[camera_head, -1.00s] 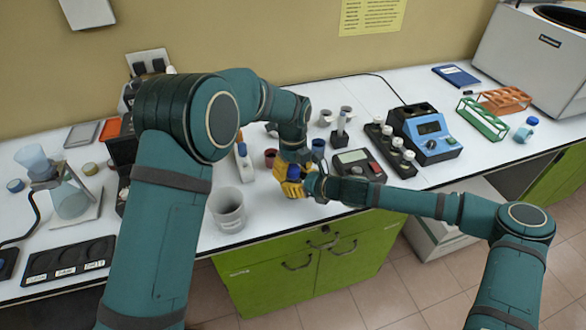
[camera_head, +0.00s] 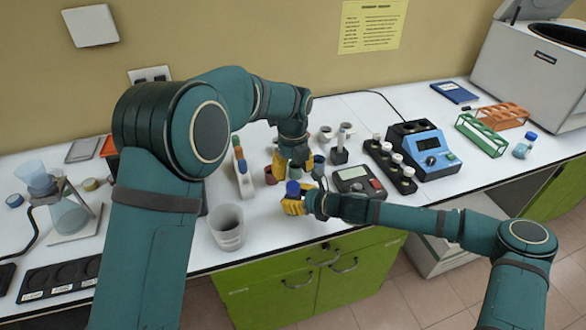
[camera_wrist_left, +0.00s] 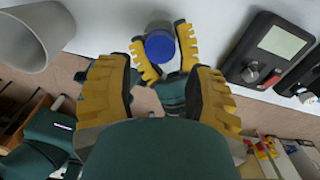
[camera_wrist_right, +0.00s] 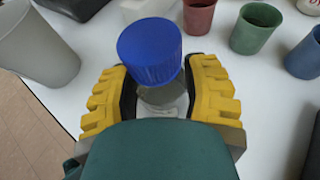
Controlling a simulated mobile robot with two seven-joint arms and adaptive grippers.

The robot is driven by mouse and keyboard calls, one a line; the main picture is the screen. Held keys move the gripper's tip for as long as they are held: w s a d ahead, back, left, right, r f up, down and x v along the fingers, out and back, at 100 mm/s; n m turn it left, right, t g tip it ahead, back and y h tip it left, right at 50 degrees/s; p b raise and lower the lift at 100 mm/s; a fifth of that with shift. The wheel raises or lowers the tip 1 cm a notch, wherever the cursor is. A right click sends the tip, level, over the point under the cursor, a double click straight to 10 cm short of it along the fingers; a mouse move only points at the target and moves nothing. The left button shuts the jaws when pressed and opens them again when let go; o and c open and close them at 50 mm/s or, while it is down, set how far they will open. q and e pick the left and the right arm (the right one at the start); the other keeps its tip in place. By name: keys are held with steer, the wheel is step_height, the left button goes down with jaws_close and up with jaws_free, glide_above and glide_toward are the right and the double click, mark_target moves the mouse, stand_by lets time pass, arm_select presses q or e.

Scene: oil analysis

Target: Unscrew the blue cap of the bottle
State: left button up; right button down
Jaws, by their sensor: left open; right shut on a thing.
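The clear bottle (camera_wrist_right: 165,97) stands upright in my right gripper (camera_wrist_right: 162,90), whose yellow fingers are shut on its sides. Its blue cap (camera_wrist_right: 150,50) sits on top, clear of those fingers, and also shows in the head view (camera_head: 293,188). In the left wrist view the cap (camera_wrist_left: 160,46) lies ahead of my left gripper (camera_wrist_left: 158,75), between its two spread fingers. The left gripper (camera_head: 294,165) is open and empty, pointing down, just behind and above the cap in the head view. It does not touch the cap. The bottle body is mostly hidden in the head view.
A grey beaker (camera_head: 227,226) stands to the left of the bottle. Red (camera_wrist_right: 198,15), green (camera_wrist_right: 256,27) and blue (camera_wrist_right: 303,55) cups stand behind it. A grey meter (camera_head: 357,182) lies to the right. The table's front edge is close.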

mark_target(293, 185)
arm_select(q)
steer(key=shift+r+m, duration=0.7)
steer(key=shift+f, duration=3.9)
jaws_close()
steer(key=shift+n, duration=1.5)
steer(key=shift+o, duration=0.7)
jaws_free()
steer(key=shift+r, duration=0.15)
